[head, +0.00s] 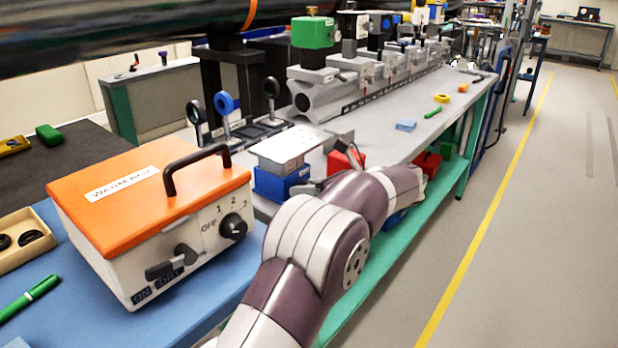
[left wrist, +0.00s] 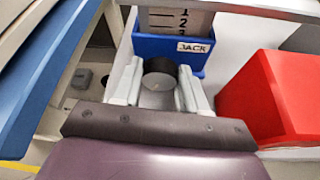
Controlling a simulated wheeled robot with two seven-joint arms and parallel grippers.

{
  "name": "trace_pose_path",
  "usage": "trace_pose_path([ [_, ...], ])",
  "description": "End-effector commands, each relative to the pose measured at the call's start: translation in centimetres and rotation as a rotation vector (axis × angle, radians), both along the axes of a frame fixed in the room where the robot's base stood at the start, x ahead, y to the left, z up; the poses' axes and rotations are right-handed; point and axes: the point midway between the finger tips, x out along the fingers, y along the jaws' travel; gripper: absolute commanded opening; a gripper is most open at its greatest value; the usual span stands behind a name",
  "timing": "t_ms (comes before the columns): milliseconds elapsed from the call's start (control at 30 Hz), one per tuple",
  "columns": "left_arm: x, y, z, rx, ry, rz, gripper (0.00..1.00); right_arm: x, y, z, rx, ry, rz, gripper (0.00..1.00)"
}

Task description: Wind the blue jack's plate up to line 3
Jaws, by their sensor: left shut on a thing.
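The blue jack (head: 280,184) stands on the bench, its pale metal plate (head: 283,148) raised above the blue body. In the left wrist view, the blue body (left wrist: 148,47) carries a JACK label. Above its rim stands a pale scale panel (left wrist: 163,20) with dark lines and numbers 1, 2 and, partly cut off, 3. My left gripper (left wrist: 158,82) is shut on the jack's dark round knob (left wrist: 158,84), one finger on each side. My arm hides most of this grip in the head view. My right gripper is not in view.
A red block (head: 344,162) stands close to the right of the jack and shows large in the left wrist view (left wrist: 268,98). An orange-topped warmer box (head: 150,220) with a handle is at left. Optics on a rail (head: 370,95) line the back. The aisle floor at right is clear.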

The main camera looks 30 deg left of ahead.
Motion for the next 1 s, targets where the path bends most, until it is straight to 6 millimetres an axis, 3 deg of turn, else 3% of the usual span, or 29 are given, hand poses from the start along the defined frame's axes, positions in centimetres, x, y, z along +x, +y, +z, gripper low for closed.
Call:
trace_pose_path([
  [33, 0.1, 0.0, 0.4, 0.001, 0.031, -0.001, 0.12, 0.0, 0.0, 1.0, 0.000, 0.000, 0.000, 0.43],
  [333, 0.2, 0.0, 0.2, 0.013, 0.182, 0.000, 0.12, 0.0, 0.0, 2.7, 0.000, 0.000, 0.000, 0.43],
  [967, 0.3, 0.0, -0.1, 0.019, 0.238, -0.001, 0.12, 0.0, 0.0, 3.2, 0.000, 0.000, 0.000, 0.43],
  [1000, 0.3, 0.0, -0.1, 0.019, 0.238, -0.001, 0.49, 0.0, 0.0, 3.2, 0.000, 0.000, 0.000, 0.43],
])
